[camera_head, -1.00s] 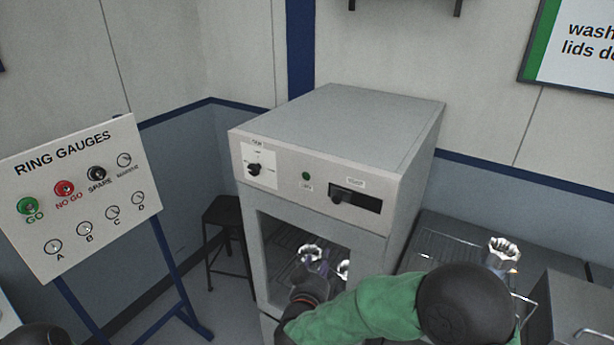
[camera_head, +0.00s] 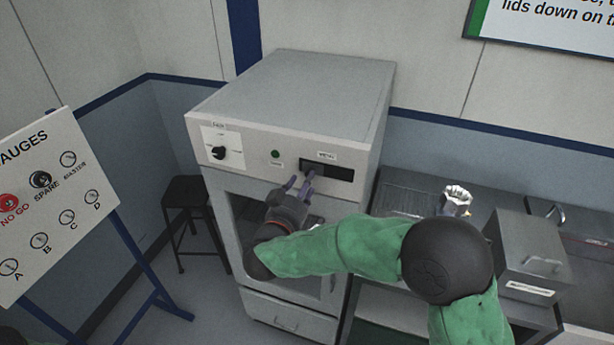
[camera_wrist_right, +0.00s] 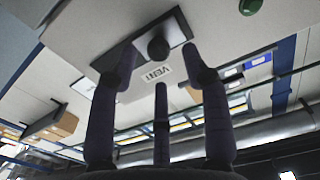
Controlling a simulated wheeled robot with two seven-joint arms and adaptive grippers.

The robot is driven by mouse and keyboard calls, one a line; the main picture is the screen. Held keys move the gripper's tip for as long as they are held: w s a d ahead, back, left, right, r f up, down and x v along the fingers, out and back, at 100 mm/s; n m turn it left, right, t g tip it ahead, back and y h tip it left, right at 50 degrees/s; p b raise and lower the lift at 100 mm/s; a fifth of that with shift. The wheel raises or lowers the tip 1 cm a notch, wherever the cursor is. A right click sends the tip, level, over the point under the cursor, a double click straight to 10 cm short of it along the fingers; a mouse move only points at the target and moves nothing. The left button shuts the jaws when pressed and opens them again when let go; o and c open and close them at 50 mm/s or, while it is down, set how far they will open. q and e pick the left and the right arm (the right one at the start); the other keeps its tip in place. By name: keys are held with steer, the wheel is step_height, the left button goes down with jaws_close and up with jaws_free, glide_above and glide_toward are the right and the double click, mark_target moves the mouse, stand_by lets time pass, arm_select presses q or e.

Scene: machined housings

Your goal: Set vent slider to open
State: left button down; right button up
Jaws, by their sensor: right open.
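The vent slider's dark slot (camera_head: 340,174) is on the upper right front of the grey cabinet, under a VENT label. My right gripper (camera_head: 302,178) is open in front of the slot's left part, and its fingers cover the slider there. In the right wrist view, the round dark slider knob (camera_wrist_right: 158,48) sits in the slot between the spread fingers of the gripper (camera_wrist_right: 160,62). I cannot tell whether a finger touches it. The VENT label (camera_wrist_right: 152,74) is also between the fingers. My left gripper is not in view.
The cabinet (camera_head: 290,95) also has a rotary knob (camera_head: 219,153) and a green button (camera_head: 275,154). A gauge board (camera_head: 45,205) stands at left, and a stool (camera_head: 187,190) is beside the cabinet. A bench with a silver part (camera_head: 456,198) and a metal box (camera_head: 525,255) is at right.

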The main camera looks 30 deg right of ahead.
steer(key=shift+x, duration=1.8)
jaws_close()
